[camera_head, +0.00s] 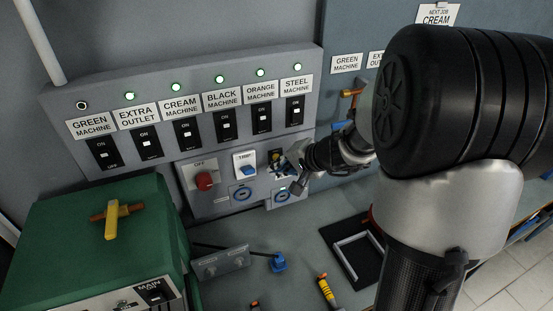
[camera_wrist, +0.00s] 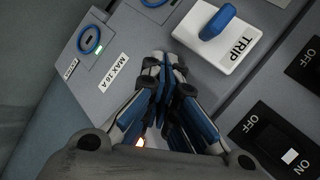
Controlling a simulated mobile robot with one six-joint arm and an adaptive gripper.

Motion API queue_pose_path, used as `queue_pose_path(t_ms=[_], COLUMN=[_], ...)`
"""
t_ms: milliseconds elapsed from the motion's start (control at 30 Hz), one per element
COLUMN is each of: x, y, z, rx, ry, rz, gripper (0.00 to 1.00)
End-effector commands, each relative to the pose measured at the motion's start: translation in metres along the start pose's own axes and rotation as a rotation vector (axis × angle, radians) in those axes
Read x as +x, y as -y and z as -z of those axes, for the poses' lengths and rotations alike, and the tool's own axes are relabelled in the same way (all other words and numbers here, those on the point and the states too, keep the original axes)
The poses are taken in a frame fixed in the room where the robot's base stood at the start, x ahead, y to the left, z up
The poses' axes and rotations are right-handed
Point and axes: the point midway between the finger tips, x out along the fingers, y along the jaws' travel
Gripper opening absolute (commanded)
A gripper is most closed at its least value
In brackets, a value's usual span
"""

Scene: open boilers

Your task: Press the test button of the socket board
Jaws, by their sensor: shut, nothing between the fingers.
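The socket board (camera_head: 222,206) is the lower grey panel under the switch row, with two blue-ringed sockets. It also fills much of the wrist view (camera_wrist: 138,32). My gripper (camera_head: 287,167) is at the board's right part, right of the white TRIP switch (camera_head: 246,165) with its blue lever. In the wrist view, my gripper (camera_wrist: 165,62) is shut and empty, its fingertips close to the board between the TRIP plate (camera_wrist: 222,52) and a blue-ringed socket (camera_wrist: 90,41). I cannot make out the test button; my fingers cover part of the board. Contact cannot be told.
Above is a row of labelled black switches (camera_head: 187,132) with lamps, all green except the leftmost. A red OFF knob (camera_head: 204,181) is left of TRIP. A green box (camera_head: 92,220) stands at left. A blue plug (camera_head: 279,262) and a yellow-handled tool (camera_head: 327,292) lie on the bench.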

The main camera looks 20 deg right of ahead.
Motion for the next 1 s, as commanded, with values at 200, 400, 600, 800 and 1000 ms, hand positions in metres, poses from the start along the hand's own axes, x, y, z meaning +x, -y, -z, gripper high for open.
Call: queue_pose_path(t_ms=[200, 400, 600, 800, 1000], x=[0.0004, 0.0008, 0.0024, 0.004, 0.0057], y=[0.0003, 0.0005, 0.0016, 0.0029, 0.004], z=[0.0004, 0.0007, 0.0018, 0.0032, 0.0044], rx=[0.0, 0.0, 0.0, 0.0, 0.0], ry=[0.0, 0.0, 0.0, -0.001, -0.001], rz=[0.0, 0.0, 0.0, 0.0, 0.0], gripper=[0.0, 0.0, 0.0, 0.0, 0.0])
